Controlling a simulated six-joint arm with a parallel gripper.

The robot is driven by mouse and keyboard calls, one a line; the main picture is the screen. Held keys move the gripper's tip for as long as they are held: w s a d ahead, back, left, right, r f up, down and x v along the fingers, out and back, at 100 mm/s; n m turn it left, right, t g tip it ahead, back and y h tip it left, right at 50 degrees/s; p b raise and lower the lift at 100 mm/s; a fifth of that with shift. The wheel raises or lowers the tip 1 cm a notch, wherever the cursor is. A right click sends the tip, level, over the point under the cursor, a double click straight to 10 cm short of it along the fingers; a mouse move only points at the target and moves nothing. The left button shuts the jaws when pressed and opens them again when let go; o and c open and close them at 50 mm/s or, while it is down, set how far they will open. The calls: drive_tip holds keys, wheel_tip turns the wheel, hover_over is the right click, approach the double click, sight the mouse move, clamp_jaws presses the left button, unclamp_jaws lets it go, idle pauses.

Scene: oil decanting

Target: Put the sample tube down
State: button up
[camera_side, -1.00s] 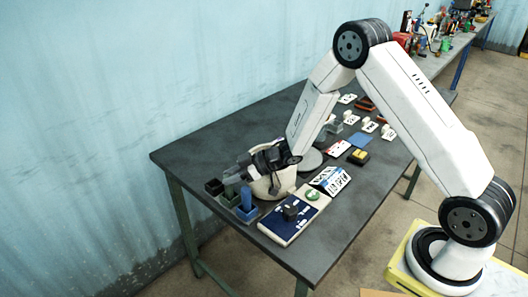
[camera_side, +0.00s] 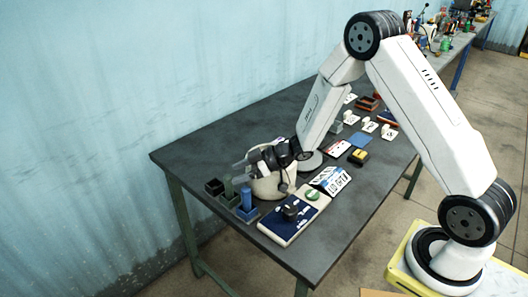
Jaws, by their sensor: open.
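A green tube (camera_side: 228,187) stands upright in a small holder near the far left corner of the table. My gripper (camera_side: 238,164) is open and points left, just above and to the right of the green tube. A small gap seems to lie between them. The fingertips are small in the picture and hard to make out.
A cream pot (camera_side: 274,187) stands below my gripper. A black holder (camera_side: 214,187) is left of the green tube. A blue and white box with a black knob (camera_side: 290,209) lies in front. Cards and small blocks fill the right; the table's back left is clear.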

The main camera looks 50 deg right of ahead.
drive_tip(key=v, duration=0.9)
idle(0.5)
drive_tip(key=shift+w+d+r+m+t+h, duration=0.2)
drive_tip(key=shift+r+m+h, duration=0.1)
drive_tip(key=shift+h, duration=0.3)
drive_tip(key=shift+w+d+r+m+t+h, duration=0.1)
drive_tip(key=shift+w+r+m+t+h, duration=0.15)
drive_tip(key=shift+h, duration=0.35)
drive_tip(key=h, duration=0.1)
drive_tip(key=m+h, duration=0.1)
drive_tip(key=shift+s+d+r+m+h, duration=0.2)
drive_tip(key=shift+d+r+m+h, duration=0.05)
drive_tip(key=shift+d+m+h, duration=0.15)
drive_tip(key=s+a+m+g+h, duration=0.2)
drive_tip(key=s+m+g, duration=0.1)
drive_tip(key=s, duration=0.5)
drive_tip(key=s+a+m+g+h, duration=0.1)
drive_tip(key=s+a+m+g, duration=0.1)
drive_tip(key=s, duration=0.6)
drive_tip(key=shift+s+r+m+g+h, duration=0.35)
drive_tip(key=shift+m+g, duration=0.2)
drive_tip(key=shift+g, duration=0.6)
